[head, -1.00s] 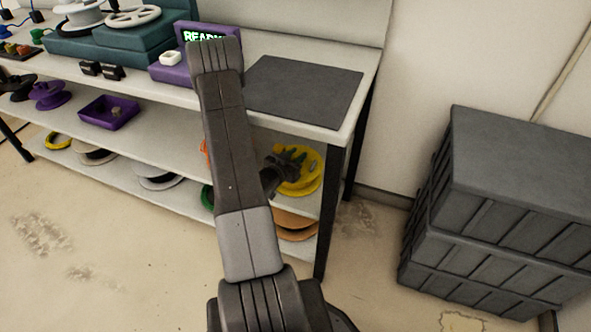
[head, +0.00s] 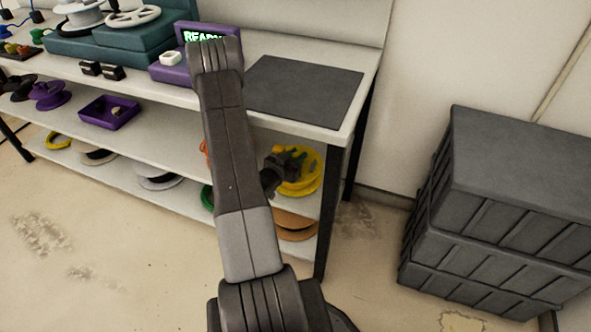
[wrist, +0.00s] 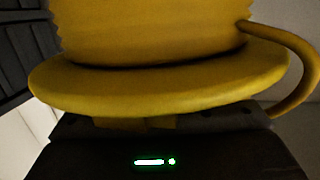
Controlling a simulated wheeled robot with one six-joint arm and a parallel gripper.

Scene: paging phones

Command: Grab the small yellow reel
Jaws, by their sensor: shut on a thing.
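A yellow reel (head: 312,170) is at the right end of the shelf under the bench, behind the forearm. My gripper (head: 293,162) is shut on it, and its dark jaws cover part of the reel. In the wrist view the yellow reel (wrist: 160,85) fills most of the picture, with a broad round flange and a ribbed part above it. A yellow strand curves off at its right. The jaw tips are mostly hidden under the flange. I cannot tell whether the reel touches the shelf. Another yellow reel (head: 58,142) lies low at the far left.
The bench's dark leg (head: 331,200) stands just right of the held reel, and the worktop (head: 358,110) is above it. An orange-brown reel (head: 295,225) is below. Grey crates (head: 500,200) stand at the right. Floor is open in front.

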